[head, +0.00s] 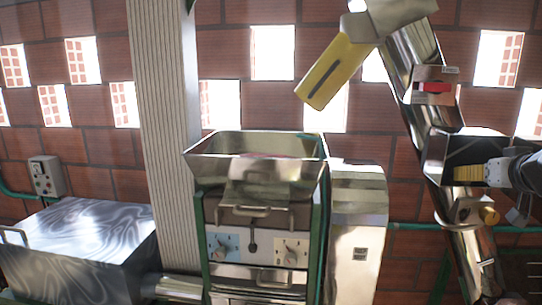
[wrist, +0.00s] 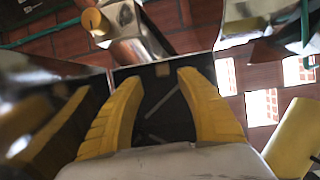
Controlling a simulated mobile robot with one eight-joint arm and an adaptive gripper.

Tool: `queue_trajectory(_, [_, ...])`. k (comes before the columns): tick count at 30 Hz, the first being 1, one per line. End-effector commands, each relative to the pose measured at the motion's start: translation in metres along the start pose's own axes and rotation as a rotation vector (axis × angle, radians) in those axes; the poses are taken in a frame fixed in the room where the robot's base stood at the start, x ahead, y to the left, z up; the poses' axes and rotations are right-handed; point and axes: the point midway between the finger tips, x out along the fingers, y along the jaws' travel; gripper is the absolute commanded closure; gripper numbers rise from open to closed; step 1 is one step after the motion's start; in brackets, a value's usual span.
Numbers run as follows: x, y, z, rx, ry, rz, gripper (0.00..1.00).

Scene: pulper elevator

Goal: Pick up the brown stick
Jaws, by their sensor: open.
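My gripper (head: 462,173) reaches from the right into the open metal hopper (head: 436,152) on the slanted elevator tube. In the wrist view my gripper (wrist: 159,78) shows two yellow fingers spread wide apart with nothing held between them. The dark inside of the hopper (wrist: 172,122) lies beyond and between the fingers. A thin greyish bar (wrist: 165,96) shows there, and I cannot tell whether it is the stick. A small brownish patch (wrist: 162,70) shows near the far wall. No clearly brown stick can be made out in the head view.
The slanted metal elevator tube (head: 410,62) has a yellow chute (head: 335,72) at its top. A pulper with a metal tray (head: 222,165) stands at the centre. A metal tank (head: 85,245) stands at left, beside a pale column (head: 165,130). Hopper walls surround my fingers closely.

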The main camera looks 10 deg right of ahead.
Motion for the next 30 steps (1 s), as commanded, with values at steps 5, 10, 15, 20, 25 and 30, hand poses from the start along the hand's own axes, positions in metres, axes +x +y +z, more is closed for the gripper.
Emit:
queue_trajectory(5, [0.028,-0.006,-0.006,-0.002,0.0,-0.002,0.56])
queue_trajectory(10, [0.042,-0.006,-0.004,-0.001,0.001,0.0,0.56])
queue_trajectory(15, [0.043,-0.006,-0.003,-0.001,0.001,0.0,0.56])
queue_trajectory(20, [0.043,-0.006,-0.003,-0.001,0.001,0.0,0.94])
queue_trajectory(25, [0.043,-0.006,-0.003,-0.001,0.0,-0.001,1.0])
queue_trajectory(30, [0.042,-0.006,-0.003,-0.001,0.0,-0.001,1.0])
